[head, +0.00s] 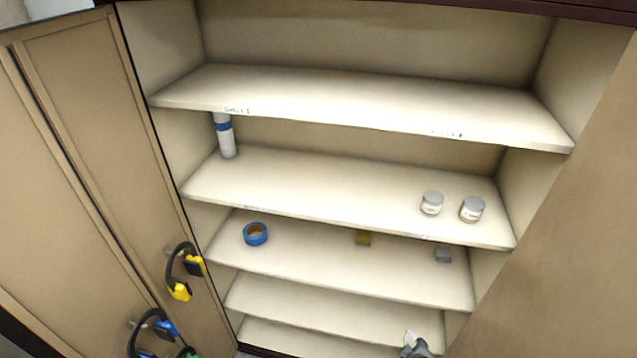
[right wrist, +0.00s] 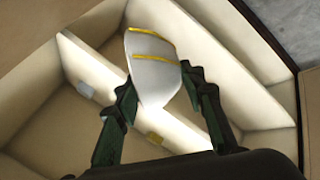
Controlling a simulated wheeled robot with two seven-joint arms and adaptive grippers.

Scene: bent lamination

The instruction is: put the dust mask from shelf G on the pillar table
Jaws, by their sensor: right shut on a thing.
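The dust mask (right wrist: 155,72) is a white cup with yellow straps, seen in the right wrist view. My right gripper (right wrist: 160,90) is shut on it, with one dark finger on each side. In the head view the mask (head: 411,336) and right gripper (head: 415,350) show at the bottom edge, in front of the cabinet's lower shelves. The shelf labels are too small to read surely, so I cannot tell which shelf is G. The pillar table and my left gripper are not in view.
The open cabinet holds a blue tape roll (head: 256,234), a yellow block (head: 363,237), a grey block (head: 443,254), two jars (head: 432,203) (head: 472,209) and a white-and-blue canister (head: 225,138). Earmuffs (head: 184,272) hang on the left door (head: 90,150). The top shelf (head: 360,98) is bare.

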